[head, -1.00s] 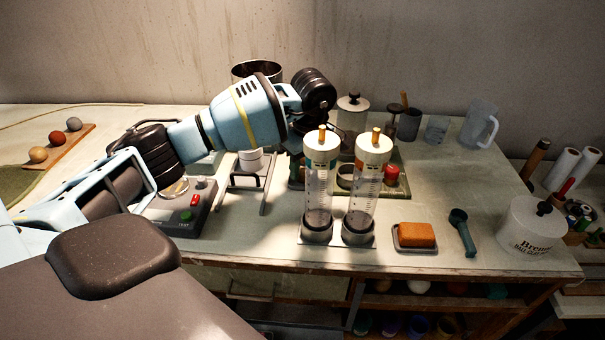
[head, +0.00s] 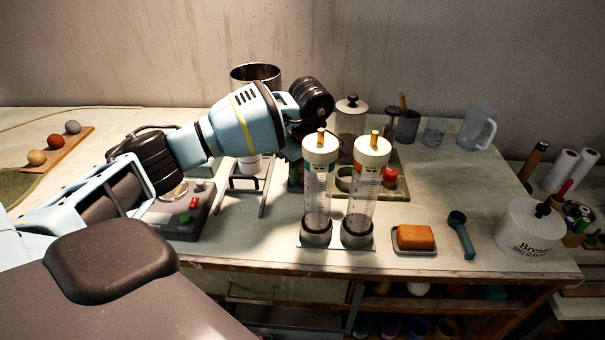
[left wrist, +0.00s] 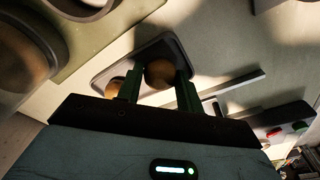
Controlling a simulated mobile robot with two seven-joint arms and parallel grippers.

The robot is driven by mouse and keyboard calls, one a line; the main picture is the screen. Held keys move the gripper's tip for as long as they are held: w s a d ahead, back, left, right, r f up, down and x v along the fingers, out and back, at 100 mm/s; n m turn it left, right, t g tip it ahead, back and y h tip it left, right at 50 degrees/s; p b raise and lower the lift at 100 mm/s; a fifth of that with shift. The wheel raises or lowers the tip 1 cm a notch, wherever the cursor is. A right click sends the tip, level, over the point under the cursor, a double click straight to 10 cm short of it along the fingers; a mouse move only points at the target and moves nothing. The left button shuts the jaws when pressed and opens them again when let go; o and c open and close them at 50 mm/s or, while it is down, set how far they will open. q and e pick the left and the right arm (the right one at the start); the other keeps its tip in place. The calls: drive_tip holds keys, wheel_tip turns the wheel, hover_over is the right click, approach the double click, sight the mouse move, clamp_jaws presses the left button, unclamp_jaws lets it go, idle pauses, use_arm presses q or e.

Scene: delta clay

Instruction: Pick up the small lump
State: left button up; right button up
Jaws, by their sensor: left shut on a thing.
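In the left wrist view the two dark green fingers of my left gripper (left wrist: 160,80) are shut on a round brown lump (left wrist: 160,70). It is over or in a dark-rimmed tray (left wrist: 112,66); I cannot tell whether it touches the tray. A second brownish lump (left wrist: 114,88) is beside the left finger, which partly hides it. I cannot judge which lump is smaller. In the head view my left wrist reaches behind the clear cylinders, and its fingertips and the lumps are hidden. My right gripper is not in view.
Two clear cylinders (head: 318,185) with white caps stand upright in front of my left wrist. A metal pot (head: 256,74) is behind the arm. A grey device with buttons (head: 184,222) sits below it. An orange sponge (head: 415,237) and a dark scoop (head: 461,234) lie right.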

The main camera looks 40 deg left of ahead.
use_arm(q)
wheel_tip(320, 180, up, 10)
drive_tip(key=shift+f, duration=0.2)
